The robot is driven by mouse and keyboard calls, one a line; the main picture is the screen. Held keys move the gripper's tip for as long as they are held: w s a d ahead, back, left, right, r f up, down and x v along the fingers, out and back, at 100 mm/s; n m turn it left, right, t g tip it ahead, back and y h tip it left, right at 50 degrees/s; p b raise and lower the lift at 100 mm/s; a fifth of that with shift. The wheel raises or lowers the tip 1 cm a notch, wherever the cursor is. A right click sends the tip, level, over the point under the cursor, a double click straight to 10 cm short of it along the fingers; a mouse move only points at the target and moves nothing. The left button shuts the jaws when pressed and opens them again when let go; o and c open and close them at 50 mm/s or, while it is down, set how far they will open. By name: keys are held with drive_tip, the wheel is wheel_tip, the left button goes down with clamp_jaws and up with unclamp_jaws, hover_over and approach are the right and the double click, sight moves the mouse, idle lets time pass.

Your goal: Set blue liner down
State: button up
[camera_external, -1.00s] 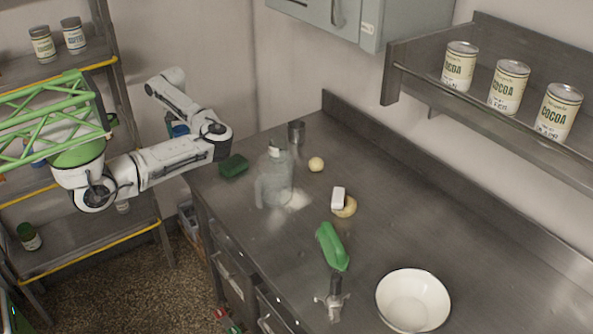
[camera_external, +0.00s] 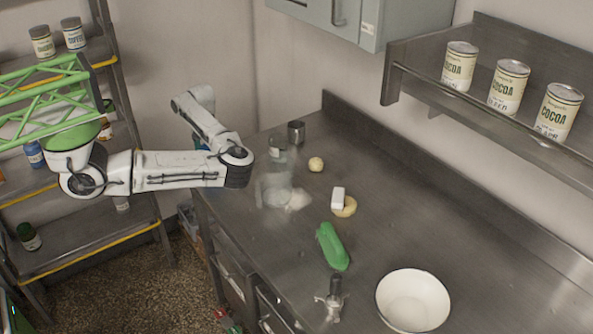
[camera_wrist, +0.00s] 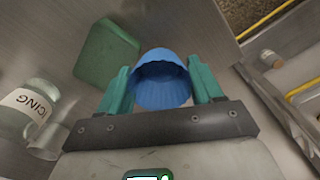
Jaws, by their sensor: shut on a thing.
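The blue liner (camera_wrist: 163,88) is a fluted cup between the green fingers of my gripper (camera_wrist: 160,72) in the wrist view, with its open mouth showing. My gripper is shut on it. A flat green block (camera_wrist: 107,55) lies on the steel surface beyond the left finger. The gap between the liner and the counter cannot be told.
A glass icing jar (camera_wrist: 30,115) stands left in the wrist view. The steel counter (camera_external: 390,230) also holds a metal cup (camera_external: 296,132), a pale ball (camera_external: 316,164), a green long object (camera_external: 332,247) and a white bowl (camera_external: 413,300). The counter's edge and floor lie at the left.

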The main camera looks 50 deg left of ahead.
drive_tip(key=shift+n, duration=0.7)
drive_tip(key=d, duration=0.4)
drive_tip(key=d+p, duration=0.1)
drive_tip(key=d, duration=0.4)
drive_tip(key=d+r+p, duration=0.1)
drive_tip(key=d, duration=0.3)
drive_tip(key=shift+d, duration=0.4)
drive_tip(key=s+d+r+n+p, duration=0.2)
drive_tip(key=s+d+r+p, duration=0.2)
drive_tip(key=s+d+p, duration=0.65)
drive_tip(key=s+d+r+n+p, duration=0.3)
drive_tip(key=s+d+p, duration=0.15)
drive_tip(key=d, duration=1.05)
drive_tip(key=b, duration=1.4)
hover_over(272, 243)
drive_tip(key=f, duration=0.8)
drive_tip(key=shift+s+a+f, duration=0.1)
drive_tip(key=shift+s+f, duration=0.25)
drive_tip(key=shift+f, duration=0.05)
drive_tip(key=shift+w+f+b, duration=0.15)
drive_tip(key=shift+f+b, duration=0.1)
drive_tip(key=shift+b, duration=0.2)
drive_tip(key=f+b, duration=0.3)
drive_tip(key=shift+w+f, duration=0.2)
drive_tip(key=shift+f, duration=0.05)
drive_tip(key=shift+r, duration=0.1)
